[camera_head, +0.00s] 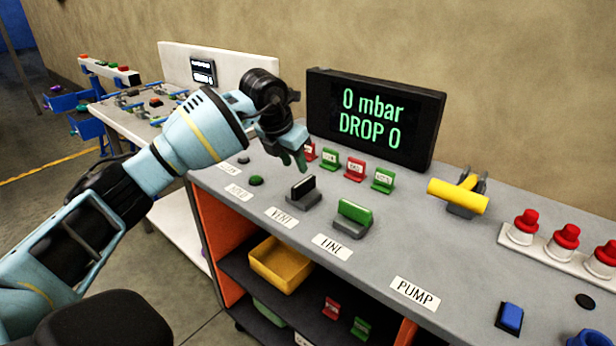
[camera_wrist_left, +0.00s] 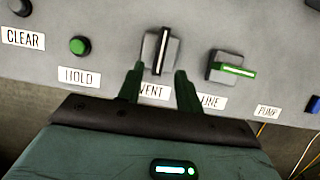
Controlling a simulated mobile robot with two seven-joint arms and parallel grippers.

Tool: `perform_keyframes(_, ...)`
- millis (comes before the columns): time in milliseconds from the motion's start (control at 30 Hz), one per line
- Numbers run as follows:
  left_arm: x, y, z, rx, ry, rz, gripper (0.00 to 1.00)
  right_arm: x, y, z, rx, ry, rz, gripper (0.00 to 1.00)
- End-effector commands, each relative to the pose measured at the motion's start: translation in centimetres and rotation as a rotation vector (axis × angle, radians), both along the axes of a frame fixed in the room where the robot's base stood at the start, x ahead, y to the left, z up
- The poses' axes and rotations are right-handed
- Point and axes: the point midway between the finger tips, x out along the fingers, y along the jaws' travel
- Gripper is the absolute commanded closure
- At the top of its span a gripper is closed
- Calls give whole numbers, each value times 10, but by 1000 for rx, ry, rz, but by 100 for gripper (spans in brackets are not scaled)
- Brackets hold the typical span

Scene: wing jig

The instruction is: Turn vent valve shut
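The vent valve (camera_head: 304,193) is a dark handle with a white line on a grey base, behind the VENT label (camera_head: 282,217) on the grey bench top. It also shows in the left wrist view (camera_wrist_left: 161,50), its white line pointing nearly straight up the picture. My left gripper (camera_head: 294,163) is open and empty, with its green fingers pointing down just above and behind the valve in the head view. In the left wrist view the fingertips (camera_wrist_left: 160,73) appear on either side of the handle's lower end; contact cannot be told. My right gripper is not in view.
The green line valve (camera_head: 354,215) stands right of the vent valve. A display (camera_head: 374,117) reads "0 mbar DROP 0". Several red and green tags (camera_head: 355,169) stand behind the valves. A yellow T-handle (camera_head: 458,194) and red buttons (camera_head: 565,238) are farther right. A green HOLD button (camera_wrist_left: 79,46) is left.

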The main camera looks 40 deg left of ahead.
Motion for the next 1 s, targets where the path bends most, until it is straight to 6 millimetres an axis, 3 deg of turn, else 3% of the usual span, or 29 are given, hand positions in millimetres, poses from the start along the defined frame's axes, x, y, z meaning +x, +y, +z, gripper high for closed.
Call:
perform_keyframes(200, 6, -2, -15, -2, 3, -2, 65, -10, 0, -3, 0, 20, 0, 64)
perform_keyframes(600, 27, -4, -65, -4, 1, -3, 65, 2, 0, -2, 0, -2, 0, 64)
perform_keyframes(1000, 30, -4, -72, -2, -1, -3, 65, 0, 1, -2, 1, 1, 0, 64)
